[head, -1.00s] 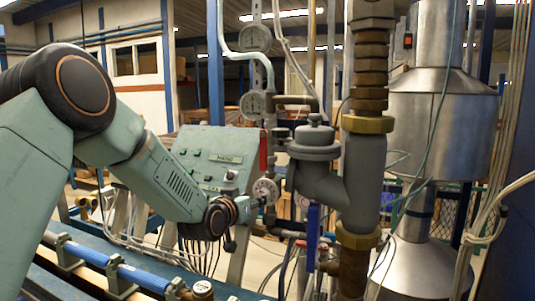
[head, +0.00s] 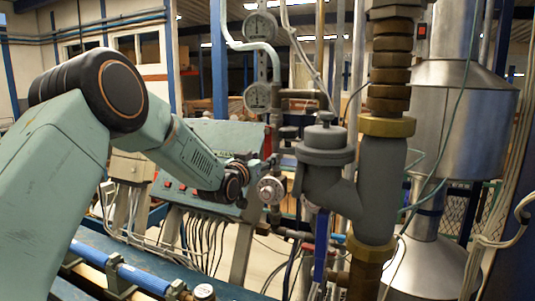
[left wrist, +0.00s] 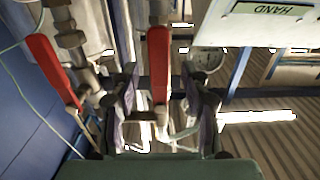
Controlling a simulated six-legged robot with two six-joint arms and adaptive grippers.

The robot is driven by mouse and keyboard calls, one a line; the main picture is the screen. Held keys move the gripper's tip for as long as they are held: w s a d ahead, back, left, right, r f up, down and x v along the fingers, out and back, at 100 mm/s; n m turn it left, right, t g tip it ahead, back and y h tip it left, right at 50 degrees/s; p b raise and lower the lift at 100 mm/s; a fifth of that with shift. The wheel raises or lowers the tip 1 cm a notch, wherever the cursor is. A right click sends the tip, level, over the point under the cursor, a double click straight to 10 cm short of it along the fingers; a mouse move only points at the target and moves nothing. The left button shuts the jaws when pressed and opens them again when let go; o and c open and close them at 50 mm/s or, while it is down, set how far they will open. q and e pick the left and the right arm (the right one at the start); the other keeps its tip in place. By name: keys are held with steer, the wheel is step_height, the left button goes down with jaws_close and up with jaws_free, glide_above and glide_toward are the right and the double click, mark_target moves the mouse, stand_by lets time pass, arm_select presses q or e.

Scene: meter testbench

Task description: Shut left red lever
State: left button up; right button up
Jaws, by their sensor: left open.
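In the left wrist view a red lever (left wrist: 158,65) stands between the two fingers of my left gripper (left wrist: 162,98), which is open. The lever's lower part reaches down between the fingers; I cannot tell whether either finger touches it. A second red lever (left wrist: 55,70) is tilted at the left of that view, outside the fingers. In the head view my left gripper (head: 267,163) is at the right edge of the control panel, in front of the pipework. There the levers are mostly hidden behind my gripper and the pipes. My right gripper is not in view.
A green control panel (head: 225,137) stands behind my left arm. A grey valve body (head: 325,160) and thick pipe (head: 380,180) stand close to the right of my gripper. A blue lever (head: 321,245) hangs below.

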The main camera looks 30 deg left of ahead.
mark_target(267, 157)
arm_select(q)
steer(key=w, duration=0.3)
steer(key=shift+w+a+f+p, duration=0.1)
steer(key=shift+w+f+p, duration=0.2)
steer(key=shift+w+p, duration=0.05)
steer(key=shift+w+r, duration=0.1)
steer(key=shift+w, duration=0.25)
steer(key=shift+s+r, duration=0.2)
steer(key=shift+s, duration=0.05)
steer(key=shift+w+f, duration=0.15)
steer(key=shift+f, duration=0.05)
steer(key=shift+c, duration=0.7)
steer(key=shift+w+f, duration=0.1)
steer(key=shift+w, duration=0.2)
steer(key=shift+c, duration=1.4)
jaws_close()
